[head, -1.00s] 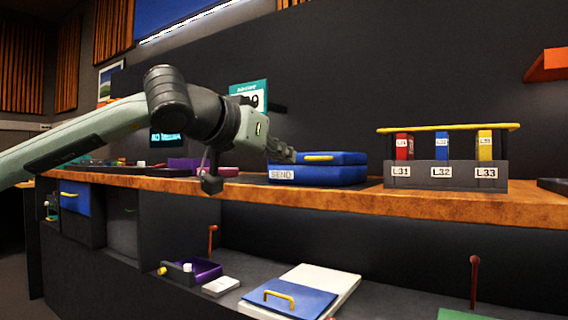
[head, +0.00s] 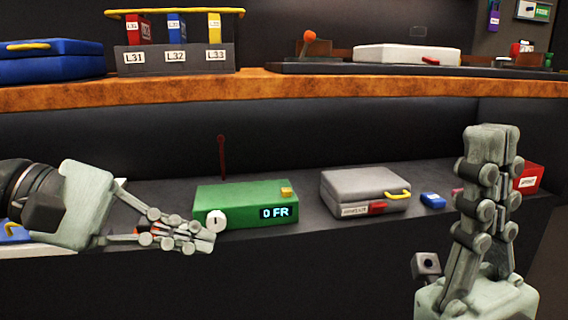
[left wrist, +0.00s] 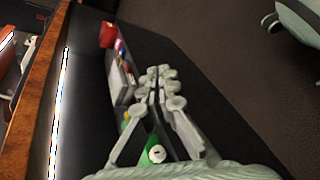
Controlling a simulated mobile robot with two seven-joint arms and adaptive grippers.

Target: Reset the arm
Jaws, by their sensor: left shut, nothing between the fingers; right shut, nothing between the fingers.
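My left gripper (head: 205,238) reaches in from the left in the head view, shut and empty, its fingertips in front of the green box's lower left corner. It also shows shut in the left wrist view (left wrist: 158,75). My right gripper (head: 492,135) stands upright at the right of the head view, fingers pointing up, shut and empty. The green box (head: 245,205) on the lower shelf has a white knob (head: 216,221), a yellow button and a display reading "0 FR". I cannot tell whether the left fingertips touch it.
A grey case (head: 362,190) with a yellow handle, a small blue block (head: 432,200) and a red box (head: 529,178) share the lower shelf. Above, the wooden counter (head: 240,92) carries a blue case (head: 50,62), a rack of labelled binders (head: 175,62) and a white case (head: 408,54).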

